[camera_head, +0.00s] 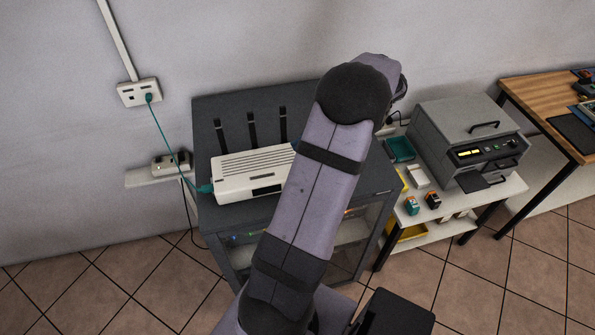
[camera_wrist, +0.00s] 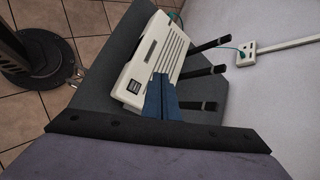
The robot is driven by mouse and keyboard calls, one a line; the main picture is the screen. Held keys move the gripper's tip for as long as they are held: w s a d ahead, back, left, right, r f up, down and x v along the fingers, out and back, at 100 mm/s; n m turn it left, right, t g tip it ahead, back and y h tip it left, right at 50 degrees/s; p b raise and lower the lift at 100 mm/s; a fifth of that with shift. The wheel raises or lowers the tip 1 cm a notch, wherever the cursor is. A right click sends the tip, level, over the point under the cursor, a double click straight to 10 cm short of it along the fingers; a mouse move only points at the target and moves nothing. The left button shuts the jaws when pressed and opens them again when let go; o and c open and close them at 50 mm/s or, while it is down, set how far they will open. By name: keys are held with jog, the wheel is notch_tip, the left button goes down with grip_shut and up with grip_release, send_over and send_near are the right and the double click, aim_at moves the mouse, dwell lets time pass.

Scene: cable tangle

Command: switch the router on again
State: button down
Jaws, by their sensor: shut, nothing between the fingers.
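The white router (camera_head: 245,172) lies on top of the dark grey cabinet (camera_head: 220,107), with several black antennas standing behind it. It also shows in the wrist view (camera_wrist: 160,45), where a dark rocker switch (camera_wrist: 134,86) sits on its near end. I cannot tell the switch's position. My gripper (camera_wrist: 160,78) shows as blue fingers, shut and empty, over the router's near end and beside the switch. Whether they touch the router is unclear. In the head view my arm hides the router's right end and most of the gripper.
A teal cable (camera_head: 167,142) runs from the wall socket (camera_head: 138,93) to the router's left end. A power strip (camera_head: 172,164) sits on a small ledge to the left. A grey machine (camera_head: 466,135) stands on a white bench at right.

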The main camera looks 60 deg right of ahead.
notch_tip(320, 180, down, 4)
jog(key=b, duration=0.2)
jog(key=shift+b, duration=0.35)
jog(key=shift+f+b, duration=0.45)
jog(key=shift+f, duration=0.5)
jog(key=shift+f, duration=0.15)
dwell(0.9)
jog(key=shift+f, duration=0.3)
jog(key=shift+f, duration=0.35)
dwell(0.8)
jog(key=shift+r+p, duration=0.5)
jog(key=shift+r, duration=0.3)
jog(key=shift+r, duration=0.1)
jog(key=shift+r+p, duration=2.1)
jog(key=shift+r, duration=0.35)
